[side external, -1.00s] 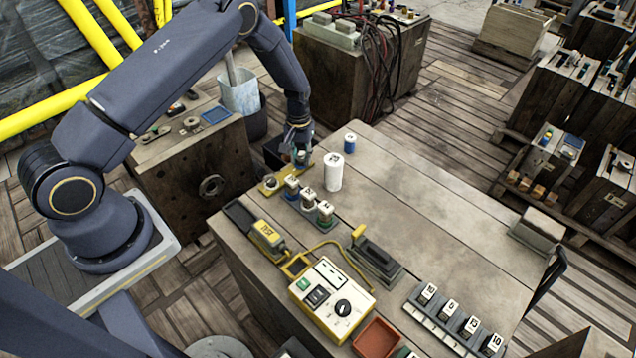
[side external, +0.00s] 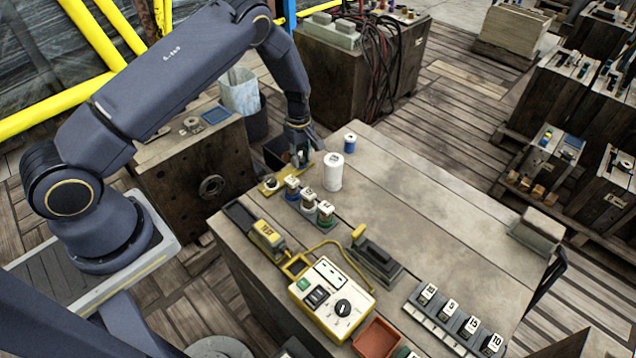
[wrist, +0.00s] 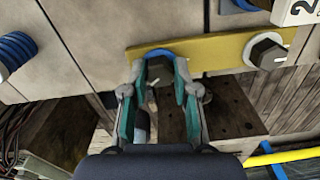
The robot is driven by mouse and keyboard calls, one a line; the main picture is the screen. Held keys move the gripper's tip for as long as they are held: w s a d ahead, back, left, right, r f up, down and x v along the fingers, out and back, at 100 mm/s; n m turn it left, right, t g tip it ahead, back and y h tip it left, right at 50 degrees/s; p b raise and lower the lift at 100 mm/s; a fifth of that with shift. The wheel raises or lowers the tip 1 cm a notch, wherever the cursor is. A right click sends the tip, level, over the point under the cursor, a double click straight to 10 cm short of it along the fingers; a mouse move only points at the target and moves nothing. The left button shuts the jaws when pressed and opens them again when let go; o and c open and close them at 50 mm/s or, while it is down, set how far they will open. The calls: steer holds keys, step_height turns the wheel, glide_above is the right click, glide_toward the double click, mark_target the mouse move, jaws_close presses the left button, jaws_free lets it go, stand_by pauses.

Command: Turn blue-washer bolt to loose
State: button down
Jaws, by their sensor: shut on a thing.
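The blue-washer bolt (wrist: 158,73) is a dark hex head on one end of a yellow plate (wrist: 210,53). Its blue washer (wrist: 158,53) shows as an arc behind the head. My gripper (wrist: 159,78) has a teal-lined finger on each side of the head and is shut on it. A second hex bolt (wrist: 268,53) with a pale washer sits at the plate's other end. In the side external view, my gripper (side external: 302,160) points down at the far end of the yellow plate (side external: 268,186) and hides the blue-washer bolt.
A white cylinder (side external: 333,172) stands close to the right of my gripper, with a blue coil (side external: 350,143) behind it. Several numbered, tagged pieces (side external: 308,198) stand in front. A control box (side external: 332,300) is nearer. The table's right middle is clear.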

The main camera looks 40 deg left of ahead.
mark_target(301, 158)
steer(key=n, duration=0.5)
steer(key=shift+s+f+n, duration=0.15)
steer(key=shift+n, duration=2.45)
steer(key=shift+d, duration=0.1)
steer(key=c, duration=0.9)
jaws_free()
step_height(301, 158, up, 12)
steer(key=shift+r, duration=0.1)
